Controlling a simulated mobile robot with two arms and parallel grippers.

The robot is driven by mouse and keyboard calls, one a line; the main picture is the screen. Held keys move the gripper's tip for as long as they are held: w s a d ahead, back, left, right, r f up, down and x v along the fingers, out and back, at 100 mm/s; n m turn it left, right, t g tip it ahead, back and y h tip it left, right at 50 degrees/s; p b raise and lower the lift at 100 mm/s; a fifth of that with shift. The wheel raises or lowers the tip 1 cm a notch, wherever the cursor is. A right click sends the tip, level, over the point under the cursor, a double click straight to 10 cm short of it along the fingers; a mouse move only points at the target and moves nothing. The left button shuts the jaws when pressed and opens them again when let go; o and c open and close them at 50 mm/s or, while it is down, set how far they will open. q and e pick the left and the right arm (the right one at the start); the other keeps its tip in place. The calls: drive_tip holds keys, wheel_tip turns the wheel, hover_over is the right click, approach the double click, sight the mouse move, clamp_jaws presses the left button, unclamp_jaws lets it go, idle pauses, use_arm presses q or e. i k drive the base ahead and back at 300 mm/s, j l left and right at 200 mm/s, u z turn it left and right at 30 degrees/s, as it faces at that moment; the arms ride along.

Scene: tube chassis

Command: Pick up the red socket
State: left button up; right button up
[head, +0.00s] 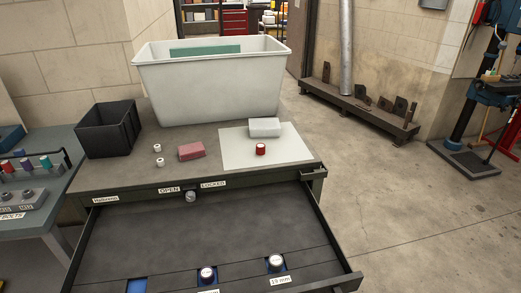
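A small red cylindrical socket (261,149) with a pale top stands upright on the white sheet (240,158) on the cabinet top, at the right. Another red piece (8,167) stands in the rack on the left bench, beside teal and purple ones. Neither of my grippers shows in the head view.
The drawer (190,240) is open at the front, with two sockets (207,275) (275,263) in blue recesses. A big white bin (212,85), a black box (108,130), a pink-red block (191,151) and a light grey block (264,127) stand on top.

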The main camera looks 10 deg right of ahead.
sight(260, 148)
drive_tip(key=l+u, duration=0.8)
drive_tip(key=k+l+u, duration=0.15)
drive_tip(key=l+u, duration=0.3)
